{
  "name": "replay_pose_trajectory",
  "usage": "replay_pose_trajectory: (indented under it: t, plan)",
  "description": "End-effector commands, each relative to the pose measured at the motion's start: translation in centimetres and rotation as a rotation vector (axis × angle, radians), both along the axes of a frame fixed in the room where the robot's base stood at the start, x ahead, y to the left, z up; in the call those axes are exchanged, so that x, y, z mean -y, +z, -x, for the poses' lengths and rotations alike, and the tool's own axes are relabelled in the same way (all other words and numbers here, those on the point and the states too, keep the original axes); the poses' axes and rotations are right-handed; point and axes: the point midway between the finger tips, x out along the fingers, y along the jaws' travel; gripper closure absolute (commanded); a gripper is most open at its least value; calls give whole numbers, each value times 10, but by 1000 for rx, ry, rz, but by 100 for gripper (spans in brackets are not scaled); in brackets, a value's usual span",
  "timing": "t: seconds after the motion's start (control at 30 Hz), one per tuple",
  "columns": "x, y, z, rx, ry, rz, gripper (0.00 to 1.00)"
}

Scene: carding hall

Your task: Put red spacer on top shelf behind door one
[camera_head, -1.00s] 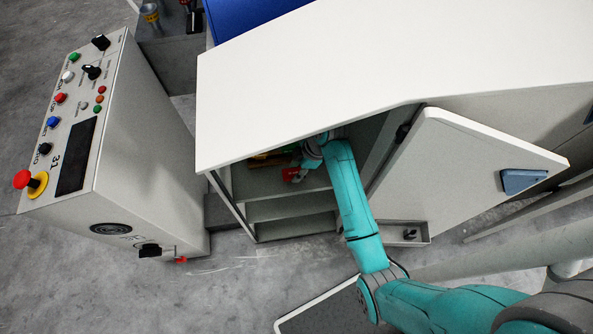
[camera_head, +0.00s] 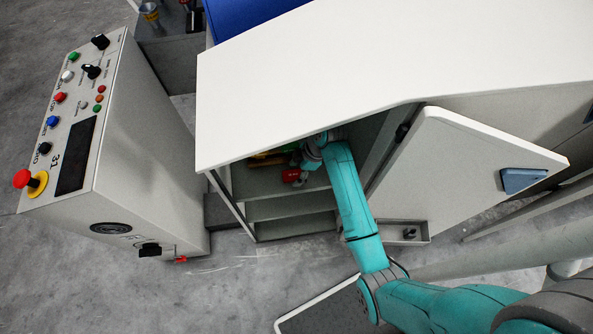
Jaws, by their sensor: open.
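The red spacer (camera_head: 291,175) sits at the top shelf (camera_head: 254,184) inside the open cabinet. The cabinet door (camera_head: 463,172) stands swung open to the right. My gripper (camera_head: 299,163) is inside the cabinet under its white top, just beside the spacer. Its fingers are small and mostly hidden by my wrist and the cabinet top, but it is open. Whether the fingers touch the spacer cannot be told.
Yellowish and dark items (camera_head: 268,158) lie deeper on the same shelf. Lower shelves (camera_head: 290,207) look empty. A control panel (camera_head: 85,120) with a red emergency button stands at left. The white cabinet top (camera_head: 330,80) overhangs my wrist.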

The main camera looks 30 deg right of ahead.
Motion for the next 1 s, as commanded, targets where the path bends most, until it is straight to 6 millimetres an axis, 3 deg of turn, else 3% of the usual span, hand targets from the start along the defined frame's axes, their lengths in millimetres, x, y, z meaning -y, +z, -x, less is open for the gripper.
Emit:
replay_pose_trajectory:
  t: [0.6,1.0]
  plan:
    - [38,97,11,4,-3,0,34]
    - [43,109,14,2,-1,1,34]
